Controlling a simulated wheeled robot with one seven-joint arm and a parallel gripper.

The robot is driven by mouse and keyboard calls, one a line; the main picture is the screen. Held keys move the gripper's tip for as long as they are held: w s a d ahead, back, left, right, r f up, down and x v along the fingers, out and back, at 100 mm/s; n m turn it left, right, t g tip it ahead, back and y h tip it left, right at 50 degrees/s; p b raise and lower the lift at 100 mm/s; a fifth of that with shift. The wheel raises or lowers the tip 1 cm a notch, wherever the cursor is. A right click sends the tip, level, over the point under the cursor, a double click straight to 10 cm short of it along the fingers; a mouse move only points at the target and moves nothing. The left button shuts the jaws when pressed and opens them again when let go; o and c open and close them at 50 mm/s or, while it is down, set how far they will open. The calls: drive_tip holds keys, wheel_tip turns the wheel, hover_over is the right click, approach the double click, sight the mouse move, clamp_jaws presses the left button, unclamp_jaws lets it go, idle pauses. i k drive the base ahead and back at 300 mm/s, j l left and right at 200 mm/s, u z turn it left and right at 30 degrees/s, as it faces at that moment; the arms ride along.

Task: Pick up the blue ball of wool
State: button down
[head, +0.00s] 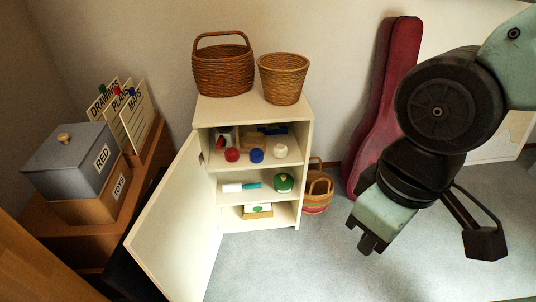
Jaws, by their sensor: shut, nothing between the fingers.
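The blue ball of wool (256,155) sits on the upper shelf of an open white cabinet (304,150). It is small and round, between a red ball (232,154) on its left and a white ball (280,151) on its right. My gripper (371,245) hangs at the right, in front of the cabinet and well apart from the ball. Its fingers are together and hold nothing.
The cabinet door (178,222) stands open to the left. Two wicker baskets (222,74) (283,79) stand on top. A striped basket (318,190) and a red instrument case (384,105) stand right of the cabinet. Carpet (290,265) in front is clear.

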sight(256, 155)
drive_tip(key=i+l+u, duration=0.2)
drive_tip(key=i+l, duration=0.15)
drive_tip(key=i+l+u, duration=0.25)
drive_tip(key=i+l, duration=0.2)
drive_tip(key=i+l+u, duration=0.2)
drive_tip(key=i+l, duration=0.15)
drive_tip(key=l, duration=0.15)
drive_tip(key=i+l+u, duration=0.2)
drive_tip(key=l, duration=0.3)
drive_tip(key=i, duration=0.1)
